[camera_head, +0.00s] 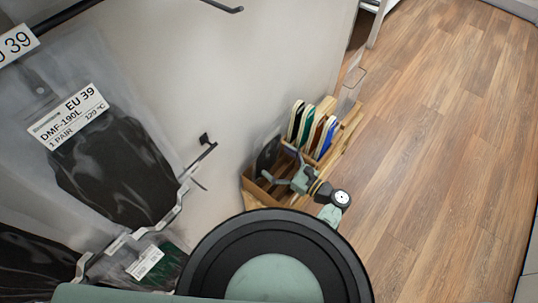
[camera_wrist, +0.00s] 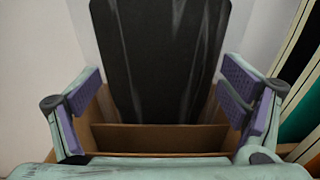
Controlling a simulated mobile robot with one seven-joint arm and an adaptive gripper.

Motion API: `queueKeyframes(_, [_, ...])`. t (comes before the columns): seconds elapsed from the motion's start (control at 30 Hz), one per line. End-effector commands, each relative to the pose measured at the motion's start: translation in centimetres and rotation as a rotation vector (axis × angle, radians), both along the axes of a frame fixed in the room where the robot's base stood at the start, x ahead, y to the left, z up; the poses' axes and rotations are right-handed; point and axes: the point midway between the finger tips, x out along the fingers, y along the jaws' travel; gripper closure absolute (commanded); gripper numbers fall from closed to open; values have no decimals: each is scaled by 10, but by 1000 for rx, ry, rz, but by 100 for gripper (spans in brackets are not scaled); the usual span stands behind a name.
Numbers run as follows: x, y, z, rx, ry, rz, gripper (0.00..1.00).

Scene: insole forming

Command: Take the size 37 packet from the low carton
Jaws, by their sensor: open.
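The low carton (camera_head: 250,194) is brown, has dividers and stands on the floor against the wall. A dark packet (camera_head: 267,154) stands upright in it. No size label is readable on this packet. My gripper (camera_head: 280,166) is over the carton. In the wrist view my gripper (camera_wrist: 160,88) is open, with one purple-padded finger at each side of the black packet (camera_wrist: 160,55). A gap shows between packet and each finger, so they look apart. The carton's front walls (camera_wrist: 155,138) show below the packet. The packet's lower end is hidden inside the carton.
A wooden rack (camera_head: 346,133) with several upright coloured insoles (camera_head: 312,130) stands close right of the carton. Large clear packets labelled EU 39 (camera_head: 75,120) hang on hooks at the left. A black wall hook (camera_head: 206,140) sticks out. The wooden floor (camera_head: 440,130) at right is clear.

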Motion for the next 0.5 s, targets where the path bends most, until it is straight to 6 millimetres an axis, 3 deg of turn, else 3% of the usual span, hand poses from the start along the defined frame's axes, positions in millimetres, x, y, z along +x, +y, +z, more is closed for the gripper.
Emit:
queueKeyframes(0.3, [5,7,0,-1,0,0,9])
queueKeyframes(0.5, [4,6,0,-1,1,1,22])
